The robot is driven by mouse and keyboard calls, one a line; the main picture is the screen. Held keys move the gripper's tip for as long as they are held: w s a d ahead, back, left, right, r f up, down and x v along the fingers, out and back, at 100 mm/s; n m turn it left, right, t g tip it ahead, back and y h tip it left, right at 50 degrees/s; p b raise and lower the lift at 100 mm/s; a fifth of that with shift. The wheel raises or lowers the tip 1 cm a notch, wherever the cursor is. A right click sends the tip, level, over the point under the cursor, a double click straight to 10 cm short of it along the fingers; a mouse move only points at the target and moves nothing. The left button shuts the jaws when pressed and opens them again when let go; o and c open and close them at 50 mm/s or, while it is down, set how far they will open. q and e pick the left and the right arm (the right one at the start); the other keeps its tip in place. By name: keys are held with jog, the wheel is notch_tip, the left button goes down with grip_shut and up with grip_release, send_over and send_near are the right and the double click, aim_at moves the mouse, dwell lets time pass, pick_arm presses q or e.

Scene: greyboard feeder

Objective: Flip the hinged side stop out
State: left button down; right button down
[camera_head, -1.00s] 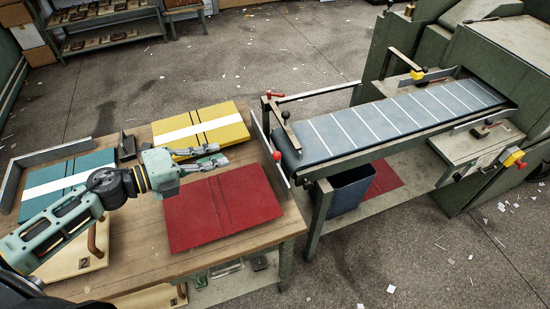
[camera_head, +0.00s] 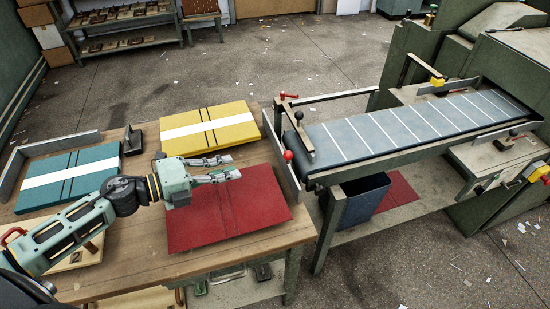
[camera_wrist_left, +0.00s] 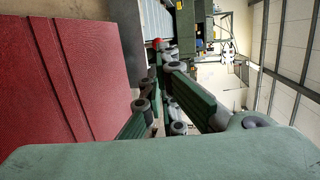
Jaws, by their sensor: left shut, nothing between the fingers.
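A long grey plate (camera_head: 281,150), which looks like the hinged side stop, stands upright along the table's right edge. A red ball knob (camera_head: 288,155) sits beside it. My left gripper (camera_head: 231,166) reaches from the left, shut and empty, above the far edge of the red cover (camera_head: 225,208). Its tips are left of the plate and apart from it. In the left wrist view the fingers (camera_wrist_left: 172,100) point toward a small red knob (camera_wrist_left: 157,42), and they partly hide what lies beyond. My right gripper is not in view.
A yellow cover (camera_head: 210,127) and a teal cover (camera_head: 68,180) lie on the wooden table (camera_head: 130,238). The blue feeder belt (camera_head: 410,128) with white lines is right of the plate. A crossbar with a red-tipped lever (camera_head: 289,96) stands at its near end.

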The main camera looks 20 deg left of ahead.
pick_arm(q)
jog(key=p, duration=0.4)
send_near(285, 155)
jog(key=x, duration=0.6)
jog(key=shift+w+d+f, duration=0.2)
jog(key=shift+w+d, duration=0.05)
jog(key=shift+w, duration=0.1)
jog(key=shift+d+r, duration=0.1)
jog(key=w+d, duration=0.1)
jog(key=w+d+p, duration=0.1)
jog(key=d+r+p, duration=0.1)
jog(key=d, duration=0.1)
jog(key=shift+w, duration=0.4)
jog(key=shift+s+d+x, duration=0.15)
jog(key=shift+x, duration=0.8)
jog(key=shift+s+d+x, duration=0.1)
jog(key=shift+s+x, duration=0.05)
jog(key=shift+x, duration=0.8)
jog(key=shift+f, duration=0.1)
